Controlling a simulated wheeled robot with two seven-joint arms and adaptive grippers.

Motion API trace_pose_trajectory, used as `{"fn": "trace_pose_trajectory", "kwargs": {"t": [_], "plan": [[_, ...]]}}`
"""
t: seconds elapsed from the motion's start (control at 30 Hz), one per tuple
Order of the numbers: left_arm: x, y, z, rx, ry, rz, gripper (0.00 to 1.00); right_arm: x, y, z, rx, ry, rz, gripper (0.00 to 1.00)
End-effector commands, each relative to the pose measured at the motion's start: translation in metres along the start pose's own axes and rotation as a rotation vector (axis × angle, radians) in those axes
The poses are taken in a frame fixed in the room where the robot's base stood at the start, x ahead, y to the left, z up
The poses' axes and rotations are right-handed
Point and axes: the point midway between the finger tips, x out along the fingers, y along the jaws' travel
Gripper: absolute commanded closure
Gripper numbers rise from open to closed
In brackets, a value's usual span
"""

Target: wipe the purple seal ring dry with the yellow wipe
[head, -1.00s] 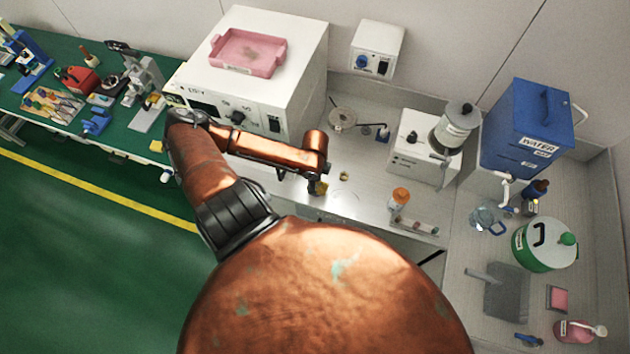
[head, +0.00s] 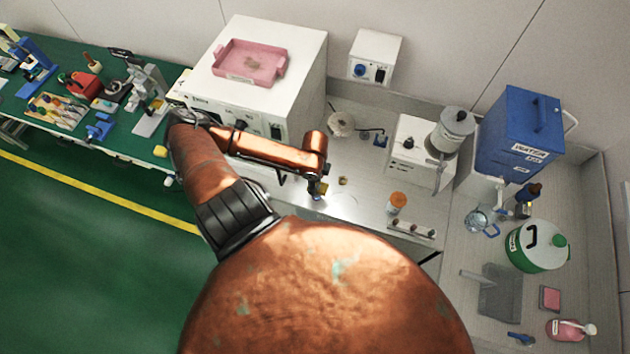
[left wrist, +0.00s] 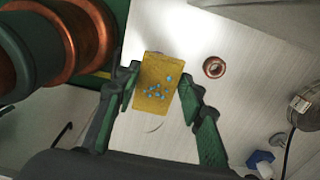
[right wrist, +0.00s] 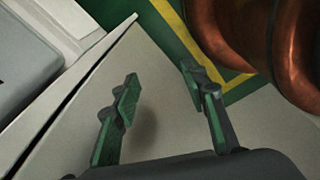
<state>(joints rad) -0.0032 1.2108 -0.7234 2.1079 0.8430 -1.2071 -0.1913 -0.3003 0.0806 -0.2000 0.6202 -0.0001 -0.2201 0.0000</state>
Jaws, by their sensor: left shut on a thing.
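My left gripper (left wrist: 158,80) is shut on the yellow wipe (left wrist: 157,72), which carries a cluster of small blue spots. In the head view the wipe (head: 323,187) shows small at the end of my left arm, low over the metal bench top. A small reddish-brown ring (left wrist: 214,67) lies apart from the wipe, to its right in the left wrist view. My right gripper (right wrist: 160,90) is open and empty, seen only in the right wrist view.
An orange-capped bottle (head: 396,203) and a small rack (head: 411,228) stand right of the wipe. A white box unit (head: 260,75) with a pink tray (head: 250,63) stands behind. A blue water container (head: 520,130) is at right.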

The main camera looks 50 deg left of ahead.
Motion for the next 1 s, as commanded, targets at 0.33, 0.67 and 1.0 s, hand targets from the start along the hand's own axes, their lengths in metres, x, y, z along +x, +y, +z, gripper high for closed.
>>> {"fn": "trace_pose_trajectory", "kwargs": {"t": [0.33, 0.67, 1.0], "plan": [[-0.013, 0.001, 0.001, -0.001, 0.0, 0.0, 0.83, -0.016, 0.001, -0.002, 0.0, 0.0, 0.001, 0.6], [-0.024, 0.001, 0.001, -0.002, 0.0, 0.0, 0.83, -0.028, 0.002, -0.003, 0.0, 0.001, 0.001, 0.6], [-0.024, 0.001, 0.001, -0.003, 0.0, 0.0, 0.83, -0.028, 0.001, -0.004, 0.0, 0.001, 0.001, 0.6]]}}
